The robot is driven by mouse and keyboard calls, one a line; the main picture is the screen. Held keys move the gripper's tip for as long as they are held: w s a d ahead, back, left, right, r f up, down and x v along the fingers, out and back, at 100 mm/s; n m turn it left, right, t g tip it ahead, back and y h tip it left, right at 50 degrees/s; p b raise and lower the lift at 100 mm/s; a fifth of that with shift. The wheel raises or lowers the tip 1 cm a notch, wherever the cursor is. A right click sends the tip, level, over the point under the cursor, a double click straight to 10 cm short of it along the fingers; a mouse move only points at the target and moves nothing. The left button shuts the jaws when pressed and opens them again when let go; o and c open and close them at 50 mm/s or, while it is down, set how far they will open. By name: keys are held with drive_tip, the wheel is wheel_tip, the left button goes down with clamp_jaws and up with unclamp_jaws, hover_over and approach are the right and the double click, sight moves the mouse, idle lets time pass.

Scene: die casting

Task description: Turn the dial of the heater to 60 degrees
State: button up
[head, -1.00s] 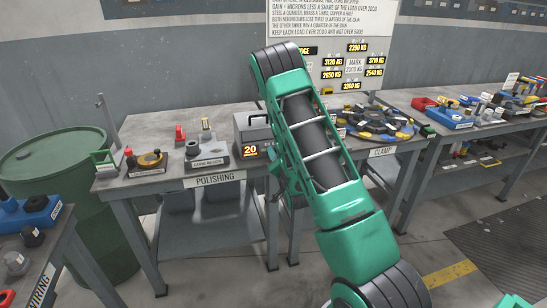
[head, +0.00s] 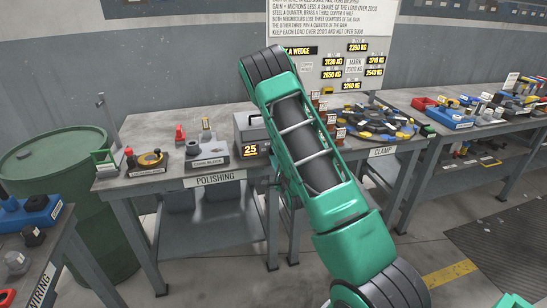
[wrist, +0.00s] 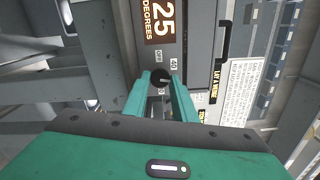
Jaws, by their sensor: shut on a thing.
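The heater (head: 245,128) is a grey box with a handle on the polishing table. Its lit display (head: 250,150) reads 25, and in the wrist view the display (wrist: 162,20) reads 25 degrees, turned sideways. The small black dial (wrist: 160,76) sits on the heater's front below the display in the wrist view, with small number marks around it, one reading 40. My gripper (wrist: 161,84) is shut on the dial, with a green finger on either side. In the head view my green arm covers the heater's right part and hides the dial and the gripper.
The polishing table (head: 150,184) also holds a grey block stand (head: 207,162) and a small tray with a yellow ring (head: 150,160) left of the heater. A blue and yellow round fixture (head: 385,125) lies right of my arm. A green barrel (head: 60,160) stands at left.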

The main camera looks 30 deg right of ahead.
drive_tip(key=shift+a+f+m, duration=0.1)
drive_tip(key=shift+f+m, duration=0.05)
drive_tip(key=shift+m, duration=0.6)
drive_tip(key=shift+a+f+m, duration=0.1)
drive_tip(key=shift+m, duration=0.65)
drive_tip(key=o, duration=1)
drive_tip(key=shift+s, duration=0.15)
drive_tip(key=shift+v, duration=5.2)
drive_tip(key=shift+r, duration=0.2)
